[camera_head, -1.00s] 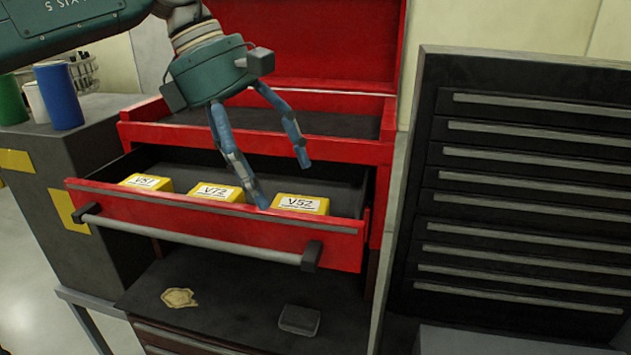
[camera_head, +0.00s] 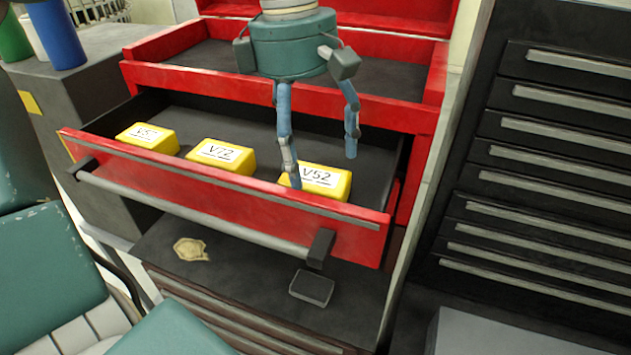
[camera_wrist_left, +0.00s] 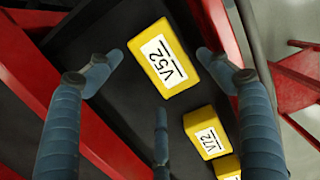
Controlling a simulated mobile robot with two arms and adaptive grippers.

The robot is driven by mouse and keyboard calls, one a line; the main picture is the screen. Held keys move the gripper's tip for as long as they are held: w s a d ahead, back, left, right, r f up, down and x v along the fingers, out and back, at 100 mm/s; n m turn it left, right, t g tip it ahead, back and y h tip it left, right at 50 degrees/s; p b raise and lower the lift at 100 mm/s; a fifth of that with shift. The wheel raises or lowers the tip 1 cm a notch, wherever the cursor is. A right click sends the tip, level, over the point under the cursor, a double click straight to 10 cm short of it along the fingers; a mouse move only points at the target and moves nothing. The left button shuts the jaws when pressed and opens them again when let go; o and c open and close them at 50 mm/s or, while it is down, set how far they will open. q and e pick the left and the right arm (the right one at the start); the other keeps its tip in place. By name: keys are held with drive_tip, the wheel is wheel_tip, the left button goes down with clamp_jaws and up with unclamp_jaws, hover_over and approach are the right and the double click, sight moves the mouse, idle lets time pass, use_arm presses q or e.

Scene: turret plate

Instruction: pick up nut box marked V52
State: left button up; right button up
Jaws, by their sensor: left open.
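The yellow nut box marked V52 (camera_head: 328,180) sits at the right end of the open red drawer (camera_head: 225,197), label up. My left gripper (camera_head: 323,167) is open and points down close over this box; one finger overlaps the box's left end in the head view. I cannot tell whether that finger touches it. In the left wrist view, the V52 box (camera_wrist_left: 165,58) lies between and beyond the spread fingers of my left gripper (camera_wrist_left: 168,77), with nothing held. My right gripper is not in view.
The yellow V72 box (camera_head: 221,156) and another yellow box (camera_head: 148,138) stand to the left in the same drawer. The drawer's front wall and handle (camera_head: 190,215) are close. A dark block (camera_head: 312,287) and a tan piece (camera_head: 191,249) lie on the shelf below.

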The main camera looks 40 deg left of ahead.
sight(318, 171)
use_arm(q)
drive_tip(key=f+p, duration=0.1)
drive_tip(key=f, duration=0.2)
drive_tip(key=shift+w+d+f+p, duration=0.2)
drive_tip(key=shift+d+f+p, duration=0.1)
drive_tip(key=shift+d+p, duration=0.1)
drive_tip(key=shift+f, duration=0.45)
drive_tip(key=c, duration=1.3)
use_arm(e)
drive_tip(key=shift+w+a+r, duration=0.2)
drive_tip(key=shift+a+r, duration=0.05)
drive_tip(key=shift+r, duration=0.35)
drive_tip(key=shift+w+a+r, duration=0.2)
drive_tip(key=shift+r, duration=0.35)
